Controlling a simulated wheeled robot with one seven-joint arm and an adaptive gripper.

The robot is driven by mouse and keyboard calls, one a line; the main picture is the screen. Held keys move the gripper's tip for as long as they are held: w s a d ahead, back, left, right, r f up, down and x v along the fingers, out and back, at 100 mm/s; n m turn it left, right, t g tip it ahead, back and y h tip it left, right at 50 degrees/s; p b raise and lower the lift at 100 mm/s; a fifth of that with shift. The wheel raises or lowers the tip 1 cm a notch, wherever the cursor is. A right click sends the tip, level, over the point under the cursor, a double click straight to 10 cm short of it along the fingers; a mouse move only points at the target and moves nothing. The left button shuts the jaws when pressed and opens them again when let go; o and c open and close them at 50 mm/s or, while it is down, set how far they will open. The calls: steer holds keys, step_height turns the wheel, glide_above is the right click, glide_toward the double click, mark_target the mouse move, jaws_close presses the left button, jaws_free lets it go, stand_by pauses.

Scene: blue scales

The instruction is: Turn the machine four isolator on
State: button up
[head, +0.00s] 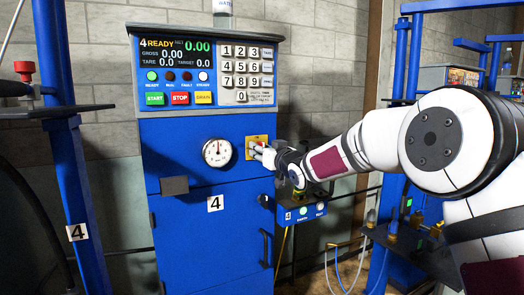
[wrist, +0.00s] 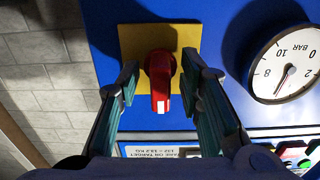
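The machine four isolator is a red rotary knob (wrist: 161,75) on a yellow plate (wrist: 136,40), on the blue front of the machine (head: 195,235) marked 4. In the head view the yellow plate (head: 251,139) shows right of the gauge, and my gripper (head: 262,154) covers most of the knob. In the wrist view the knob's handle points down the picture, with a pale mark at its end. My gripper (wrist: 160,72) is open, one finger on each side of the knob. Small gaps seem to show between fingers and knob; contact is hard to judge.
A pressure gauge (head: 217,152) sits left of the isolator and shows at right in the wrist view (wrist: 287,65). Above is a panel with a lit screen (head: 176,60) reading 4 READY and a keypad (head: 247,68). A small button box (head: 305,213) sits below right.

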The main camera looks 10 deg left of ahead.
steer(key=v, duration=1.2)
